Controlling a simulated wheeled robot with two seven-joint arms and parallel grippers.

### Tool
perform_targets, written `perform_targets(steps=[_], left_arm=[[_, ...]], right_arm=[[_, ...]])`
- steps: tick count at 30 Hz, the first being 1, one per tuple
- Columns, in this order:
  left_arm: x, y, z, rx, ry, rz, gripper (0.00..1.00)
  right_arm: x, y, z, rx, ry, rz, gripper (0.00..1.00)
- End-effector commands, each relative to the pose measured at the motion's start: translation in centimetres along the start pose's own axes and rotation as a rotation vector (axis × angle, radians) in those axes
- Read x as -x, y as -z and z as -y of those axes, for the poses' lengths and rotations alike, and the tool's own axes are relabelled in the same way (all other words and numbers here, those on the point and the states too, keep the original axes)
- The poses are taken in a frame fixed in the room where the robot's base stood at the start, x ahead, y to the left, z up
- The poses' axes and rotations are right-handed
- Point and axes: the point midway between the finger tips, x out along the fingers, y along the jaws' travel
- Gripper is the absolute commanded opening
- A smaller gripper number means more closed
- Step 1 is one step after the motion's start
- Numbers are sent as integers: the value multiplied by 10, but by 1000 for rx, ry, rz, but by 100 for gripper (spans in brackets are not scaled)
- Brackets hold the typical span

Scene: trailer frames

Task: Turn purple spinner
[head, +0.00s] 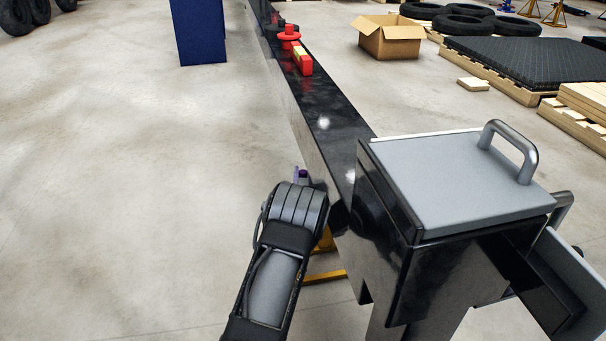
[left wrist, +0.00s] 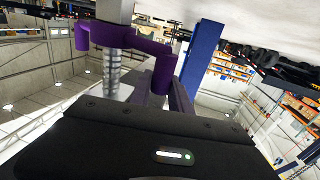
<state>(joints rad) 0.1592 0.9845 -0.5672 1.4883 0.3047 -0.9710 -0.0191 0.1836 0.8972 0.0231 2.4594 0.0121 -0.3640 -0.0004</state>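The purple spinner (left wrist: 130,45) shows at the top of the left wrist view as a cranked purple bar with downturned ends. A silver threaded rod (left wrist: 111,72) runs down beneath it. In the head view only a small purple bit (head: 302,174) shows, just beyond my left wrist and beside the black beam. My left gripper (head: 300,182) is close to the spinner, but its fingers are mostly hidden behind my wrist. I cannot tell whether it touches the spinner. My right gripper is in no view.
A long black beam (head: 325,115) runs away from me, carrying red parts (head: 289,36). A black box with a grey handled lid (head: 450,180) stands at the right. Further right are a cardboard box (head: 388,42) and pallets (head: 585,100). The floor left of the beam is clear up to a blue pillar (head: 200,30).

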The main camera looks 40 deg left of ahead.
Motion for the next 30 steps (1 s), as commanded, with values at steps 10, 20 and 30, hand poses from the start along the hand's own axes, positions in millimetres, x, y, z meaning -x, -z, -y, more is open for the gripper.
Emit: perform_targets(steps=[10, 20, 30], left_arm=[[0, 0, 0, 0, 0, 0, 0], [0, 0, 0, 0, 0, 0, 0], [0, 0, 0, 0, 0, 1, 0]], right_arm=[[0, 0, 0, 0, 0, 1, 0], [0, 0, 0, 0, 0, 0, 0], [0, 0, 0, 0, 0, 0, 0]])
